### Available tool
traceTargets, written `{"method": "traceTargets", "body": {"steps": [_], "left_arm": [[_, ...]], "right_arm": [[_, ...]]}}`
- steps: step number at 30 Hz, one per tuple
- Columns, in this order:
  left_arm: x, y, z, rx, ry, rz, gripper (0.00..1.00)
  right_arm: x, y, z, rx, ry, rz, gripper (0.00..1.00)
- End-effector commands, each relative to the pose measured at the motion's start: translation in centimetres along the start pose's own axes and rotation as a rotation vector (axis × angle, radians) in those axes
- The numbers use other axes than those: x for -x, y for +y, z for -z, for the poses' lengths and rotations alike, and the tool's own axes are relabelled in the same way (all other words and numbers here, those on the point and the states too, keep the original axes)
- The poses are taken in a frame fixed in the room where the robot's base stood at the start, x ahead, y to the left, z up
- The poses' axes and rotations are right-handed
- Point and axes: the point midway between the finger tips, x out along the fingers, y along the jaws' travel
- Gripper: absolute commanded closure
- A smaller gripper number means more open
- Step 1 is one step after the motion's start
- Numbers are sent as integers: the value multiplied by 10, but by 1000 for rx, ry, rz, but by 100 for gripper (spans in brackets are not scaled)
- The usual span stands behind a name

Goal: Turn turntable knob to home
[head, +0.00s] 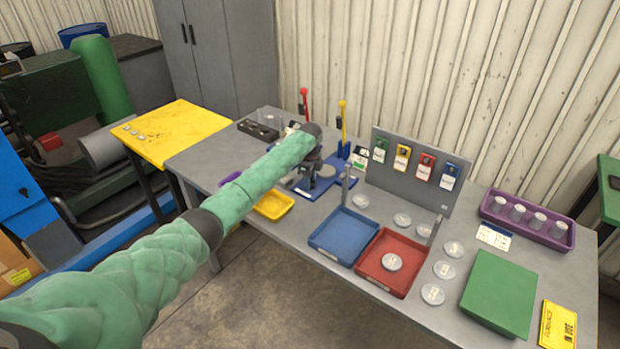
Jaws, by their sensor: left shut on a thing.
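My left arm reaches in from the lower left across the table. Its gripper (310,186) points down at the blue turntable fixture (340,186) and is shut on what appears to be the turntable knob. The knob itself is hidden by the gripper and wrist, so its angle cannot be told. A grey round disc shows on the blue base beside the gripper. A red-topped lever (304,103) and a yellow lever (343,122) stand upright behind it. My right gripper is not in view.
An upright grey panel (378,185) with coloured tags stands behind the trays.

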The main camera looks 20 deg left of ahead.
Motion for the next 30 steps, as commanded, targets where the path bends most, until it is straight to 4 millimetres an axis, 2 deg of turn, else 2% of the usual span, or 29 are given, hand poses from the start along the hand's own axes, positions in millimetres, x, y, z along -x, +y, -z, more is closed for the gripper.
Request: {"method": "traceTargets", "body": {"steps": [24,30], "left_arm": [[4,1,2,763,2,1,88],[3,1,1,908,2,1,88]], "right_arm": [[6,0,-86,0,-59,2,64],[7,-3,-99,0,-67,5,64]]}}
